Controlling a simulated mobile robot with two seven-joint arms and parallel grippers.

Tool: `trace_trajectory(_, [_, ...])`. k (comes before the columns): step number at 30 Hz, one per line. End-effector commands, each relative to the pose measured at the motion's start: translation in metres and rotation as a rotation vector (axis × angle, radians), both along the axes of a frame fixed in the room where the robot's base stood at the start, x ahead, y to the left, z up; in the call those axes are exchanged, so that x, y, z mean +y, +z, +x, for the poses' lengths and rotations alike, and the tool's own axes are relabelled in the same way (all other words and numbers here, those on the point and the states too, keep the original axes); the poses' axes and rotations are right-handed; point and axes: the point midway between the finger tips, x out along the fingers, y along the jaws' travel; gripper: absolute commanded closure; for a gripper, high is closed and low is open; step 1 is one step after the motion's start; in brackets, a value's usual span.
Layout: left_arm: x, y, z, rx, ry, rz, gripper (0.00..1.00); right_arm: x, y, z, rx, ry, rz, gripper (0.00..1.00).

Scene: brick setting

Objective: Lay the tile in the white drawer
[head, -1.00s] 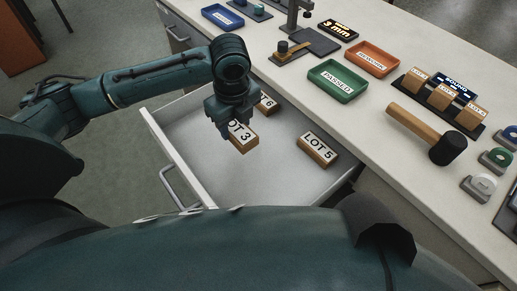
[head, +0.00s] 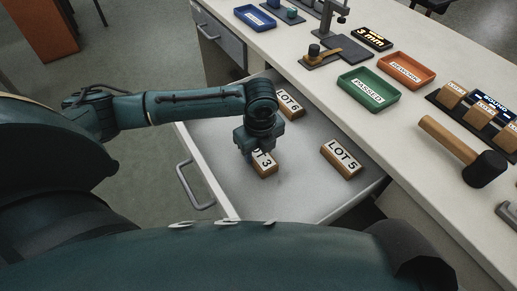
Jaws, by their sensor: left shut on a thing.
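The white drawer (head: 222,191) stands pulled out from the bench. My left gripper (head: 261,150) is over it, pointing down and shut on the wooden tile marked LOT 3 (head: 265,167). The gripper hides part of its label. The tile is low over the drawer floor; I cannot tell whether it touches. The LOT 5 tile (head: 342,160) lies in the drawer to the right, and the LOT 6 tile (head: 290,105) lies behind, near the bench side. My right gripper is not in view.
On the bench are a green PASSED tray (head: 368,90), an orange REWORK tray (head: 406,70), a blue tray (head: 255,18), a mallet (head: 462,150) and a rack of tiles (head: 478,113). The drawer floor between LOT 3 and LOT 5 is clear.

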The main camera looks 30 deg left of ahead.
Motion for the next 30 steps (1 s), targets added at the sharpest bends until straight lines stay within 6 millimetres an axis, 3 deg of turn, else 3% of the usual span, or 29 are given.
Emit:
trace_trajectory(2, [0.0,-0.001,0.0,0.0,0.0,0.0,0.9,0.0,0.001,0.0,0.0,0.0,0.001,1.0])
trace_trajectory(3, [0.0,-0.002,0.0,0.001,0.0,0.0,0.52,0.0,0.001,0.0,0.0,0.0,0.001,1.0])
trace_trajectory(10, [0.0,-0.002,0.0,0.0,0.0,0.0,0.34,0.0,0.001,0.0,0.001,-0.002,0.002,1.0])
trace_trajectory(20, [0.0,0.005,0.0,-0.002,0.0,-0.001,0.33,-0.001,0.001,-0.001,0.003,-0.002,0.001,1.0])
trace_trajectory(30, [-0.005,0.071,-0.005,-0.003,-0.001,-0.003,0.33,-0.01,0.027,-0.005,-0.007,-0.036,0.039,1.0])
